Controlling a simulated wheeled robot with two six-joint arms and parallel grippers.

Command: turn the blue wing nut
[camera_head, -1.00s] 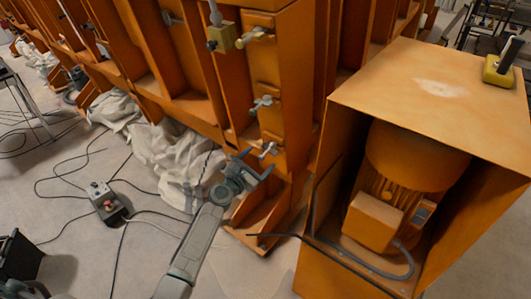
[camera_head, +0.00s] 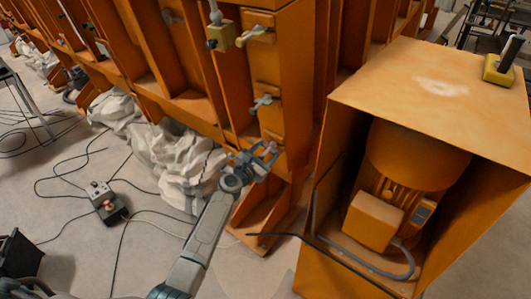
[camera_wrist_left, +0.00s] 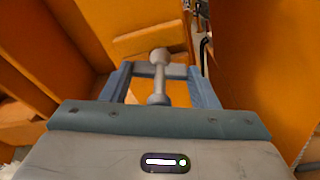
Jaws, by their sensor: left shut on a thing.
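Several wing nuts sit in a column on the orange steel frame. The middle one (camera_head: 262,103) is pale with a blue-grey tint, and nothing touches it. The top one (camera_head: 257,34) is yellowish. My left gripper (camera_head: 262,156) is at the lowest one, below the middle one, and largely hides it in the head view. In the left wrist view this lowest wing nut (camera_wrist_left: 159,78) looks grey, with rounded ends, between the blue-grey fingers of my left gripper (camera_wrist_left: 160,85). The left gripper is shut on it. My right gripper is out of view.
An orange housing with a motor (camera_head: 405,190) stands close at the right. White crumpled sheeting (camera_head: 170,160) lies at the frame's foot. Cables and a small control box (camera_head: 107,203) are on the floor at left. A yellow block (camera_head: 498,70) is on the housing top.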

